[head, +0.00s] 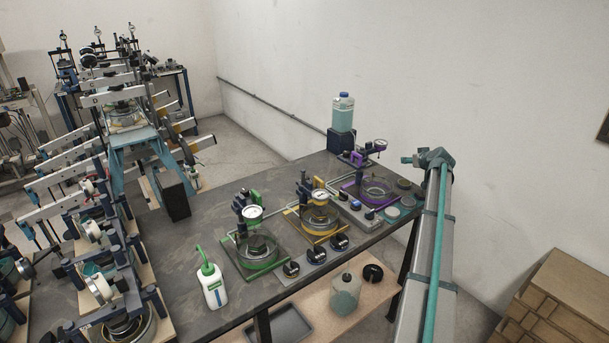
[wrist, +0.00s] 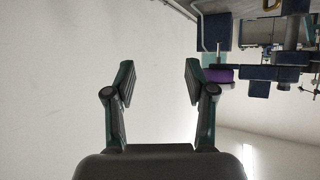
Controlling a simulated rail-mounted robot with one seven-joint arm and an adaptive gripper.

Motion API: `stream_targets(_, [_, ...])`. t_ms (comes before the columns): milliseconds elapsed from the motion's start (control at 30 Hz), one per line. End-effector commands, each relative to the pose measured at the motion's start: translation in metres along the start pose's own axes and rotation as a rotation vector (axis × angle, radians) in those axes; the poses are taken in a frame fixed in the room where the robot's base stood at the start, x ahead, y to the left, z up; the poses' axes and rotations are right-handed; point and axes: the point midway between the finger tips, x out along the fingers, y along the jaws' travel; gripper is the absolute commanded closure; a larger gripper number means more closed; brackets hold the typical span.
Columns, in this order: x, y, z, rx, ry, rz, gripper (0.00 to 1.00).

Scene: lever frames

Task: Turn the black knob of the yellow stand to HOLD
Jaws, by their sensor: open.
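The yellow stand (head: 318,218) is in the middle of the bench in the head view, with a white dial on top and a round glass dish below. Black knobs sit on a pale strip along the bench's front edge, one (head: 339,242) close to the yellow stand and another (head: 316,257) left of it. Their pointers and any HOLD mark are too small to read. My gripper (wrist: 159,84) is open and empty in the wrist view, fingers apart before the bare wall. In the head view my arm is at the right, away from the yellow stand.
A green stand (head: 262,262) is left of the yellow one, a purple stand (head: 374,186) right. A green-capped bottle (head: 212,287) is front left. A blue-capped jug (head: 343,112) stands behind. Purple and dark blue parts (wrist: 222,75) show upper right in the wrist view.

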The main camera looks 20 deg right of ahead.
Motion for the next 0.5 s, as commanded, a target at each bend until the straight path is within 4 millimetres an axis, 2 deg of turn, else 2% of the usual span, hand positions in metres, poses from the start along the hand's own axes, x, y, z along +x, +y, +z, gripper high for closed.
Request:
stream_targets(33, [0.005,-0.026,-0.036,-0.022,0.027,-0.034,0.45])
stream_targets(100, [0.011,-0.066,-0.073,-0.048,0.055,-0.083,0.45])
stream_targets(200, [0.022,-0.126,-0.102,-0.070,0.052,-0.150,0.45])
stream_targets(367, [0.033,-0.217,-0.134,-0.097,0.019,-0.244,0.45])
stream_targets(400, [0.035,-0.240,-0.138,-0.105,-0.007,-0.270,0.45])
stream_targets(500, [0.036,-0.283,-0.128,-0.131,-0.140,-0.322,0.45])
